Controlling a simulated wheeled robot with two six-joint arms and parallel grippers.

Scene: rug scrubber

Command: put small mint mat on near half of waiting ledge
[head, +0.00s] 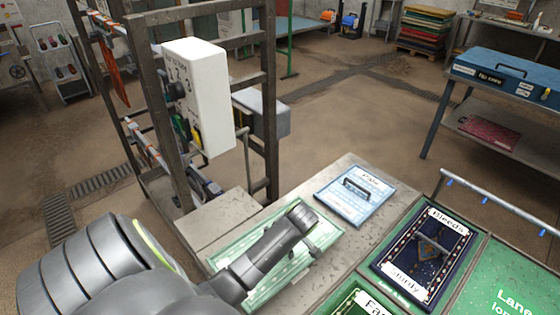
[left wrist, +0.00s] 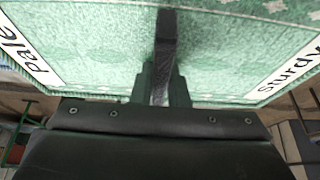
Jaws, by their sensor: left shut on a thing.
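The small mint mat (head: 262,285) has a pale patterned face and lies under my left arm in the head view. In the left wrist view the mint mat (left wrist: 100,50) fills the top, with labels reading "Pale" and "Sturdy". My left gripper (left wrist: 165,85) is shut on the mat's dark handle; in the head view the gripper (head: 311,246) is partly hidden by my arm. The grey waiting ledge (head: 345,262) runs beneath, with the mat over its nearer part. I cannot tell whether the mat touches the ledge. My right gripper is out of view.
A light blue mat (head: 368,207) with a handle lies on the ledge's far part. A navy mat (head: 405,262) and a green mat (head: 350,303) lie to the right. A metal rack with a white box (head: 205,95) stands beyond the ledge. A rail (head: 500,203) is at the right.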

